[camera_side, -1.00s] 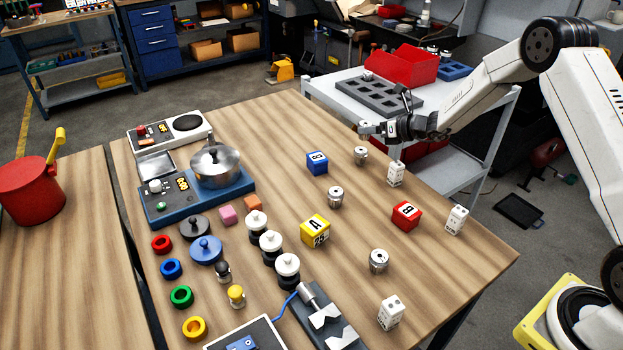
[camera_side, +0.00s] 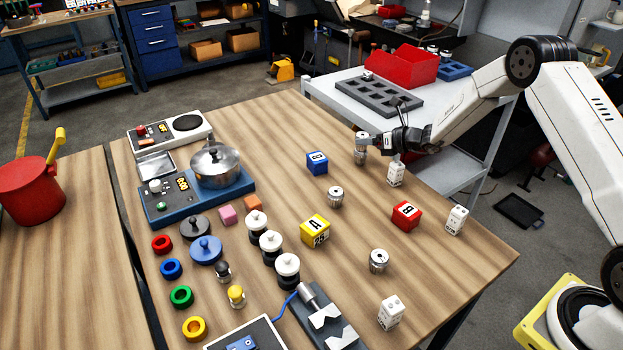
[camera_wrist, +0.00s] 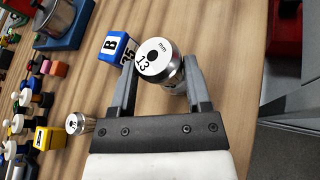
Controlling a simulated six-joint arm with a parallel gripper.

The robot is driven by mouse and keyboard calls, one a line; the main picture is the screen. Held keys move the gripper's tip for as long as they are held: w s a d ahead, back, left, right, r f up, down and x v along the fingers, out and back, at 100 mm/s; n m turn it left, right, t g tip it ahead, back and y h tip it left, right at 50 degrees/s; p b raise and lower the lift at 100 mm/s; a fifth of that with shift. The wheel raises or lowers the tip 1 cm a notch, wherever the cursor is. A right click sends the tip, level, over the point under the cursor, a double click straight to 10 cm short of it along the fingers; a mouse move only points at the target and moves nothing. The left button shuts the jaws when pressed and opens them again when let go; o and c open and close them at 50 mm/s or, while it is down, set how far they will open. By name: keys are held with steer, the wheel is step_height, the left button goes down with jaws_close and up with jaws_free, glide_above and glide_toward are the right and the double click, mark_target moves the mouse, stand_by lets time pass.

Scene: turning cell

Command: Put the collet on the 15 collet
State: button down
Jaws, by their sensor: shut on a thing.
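My gripper (camera_side: 369,142) is shut on a silver collet (camera_side: 361,137). In the wrist view the held collet (camera_wrist: 157,62) stands between the fingertips (camera_wrist: 160,74), its top marked 13 and mm. In the side view it is upright, directly over another silver collet (camera_side: 360,156) on the table. The two appear to meet or nearly meet; I cannot tell whether they touch. The lower collet's marking is hidden. Two more collets stand on the table, one mid-table (camera_side: 335,197) and one nearer (camera_side: 379,261); their numbers are unreadable. One collet also shows in the wrist view (camera_wrist: 76,124).
A white block (camera_side: 396,174) stands close to the right of the lower collet. A blue block (camera_side: 317,162) lies to its left. Red (camera_side: 406,215) and yellow (camera_side: 315,231) lettered blocks lie nearer. A grey tray (camera_side: 410,99) sits on the cart behind.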

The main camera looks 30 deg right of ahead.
steer(key=shift+f, duration=0.1)
jaws_free()
steer(key=shift+s, duration=0.1)
steer(key=v, duration=1.2)
steer(key=shift+a, duration=0.1)
stand_by(0.6)
